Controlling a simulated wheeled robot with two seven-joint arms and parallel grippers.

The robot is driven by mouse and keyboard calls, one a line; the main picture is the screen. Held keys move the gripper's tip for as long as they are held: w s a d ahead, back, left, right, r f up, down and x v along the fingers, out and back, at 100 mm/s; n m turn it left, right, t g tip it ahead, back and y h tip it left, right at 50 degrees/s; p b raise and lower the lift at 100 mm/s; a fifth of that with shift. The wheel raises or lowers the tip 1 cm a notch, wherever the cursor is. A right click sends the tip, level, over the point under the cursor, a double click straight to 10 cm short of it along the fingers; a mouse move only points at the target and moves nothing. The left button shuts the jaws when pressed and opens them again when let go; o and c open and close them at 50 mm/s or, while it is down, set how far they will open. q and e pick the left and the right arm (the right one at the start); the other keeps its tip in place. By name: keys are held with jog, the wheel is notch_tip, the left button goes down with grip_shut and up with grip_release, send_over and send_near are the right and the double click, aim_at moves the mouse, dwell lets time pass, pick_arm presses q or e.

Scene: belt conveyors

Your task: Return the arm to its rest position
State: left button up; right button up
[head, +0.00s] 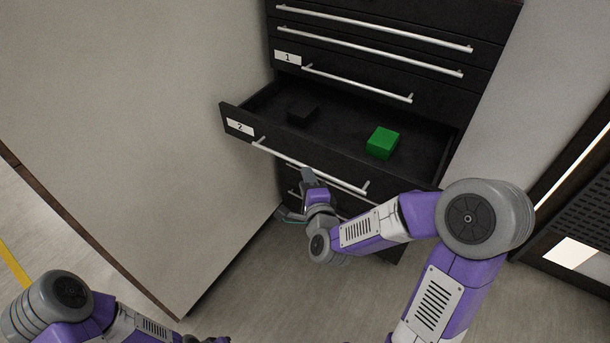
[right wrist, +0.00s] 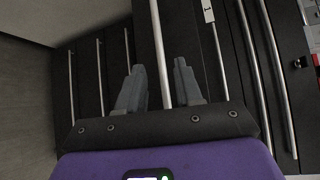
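My right arm reaches to the black drawer cabinet. Its gripper (head: 300,194) is just in front of the pulled-out drawer labelled 2 (head: 232,112), low near its silver handle (head: 330,176). In the right wrist view, the two grey fingers of this gripper (right wrist: 160,85) stand apart, with a silver handle bar (right wrist: 160,40) running between them and a gap at the sides. Whether the bar lies deep between the fingers is hard to tell. My left gripper (head: 207,340) barely shows at the bottom edge of the head view, mostly cut off.
A green block (head: 382,143) and a black block (head: 303,113) lie in the open drawer. The drawer labelled 1 (head: 288,58) and those above are shut. A pale panel (head: 130,120) stands at the left. Floor (head: 270,290) is clear below.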

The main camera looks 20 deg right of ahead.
dwell(0.4)
jog(key=s+a+f+n+g+y+p, duration=0.25)
jog(key=a+f+n+g, duration=0.2)
jog(key=f, duration=0.45)
jog(key=s+a+f+n+g+y+p, duration=0.1)
jog(key=s+a+f+n+g+y, duration=0.3)
jog(key=f, duration=0.5)
jog(key=s+a+f+n+g+p, duration=0.1)
jog(key=s+a+f+n+g, duration=0.1)
jog(key=s+f+n, duration=0.3)
jog(key=s+a+f+n+g+p, duration=0.1)
jog(key=s+f+n+g, duration=0.4)
jog(key=s, duration=0.5)
jog(key=shift+s+a+f+p, duration=0.3)
jog(key=shift+s+a+f, duration=0.1)
jog(key=shift+a+f, duration=0.25)
jog(key=shift+r+n+y, duration=0.1)
jog(key=shift+n+y, duration=0.15)
dwell(1.2)
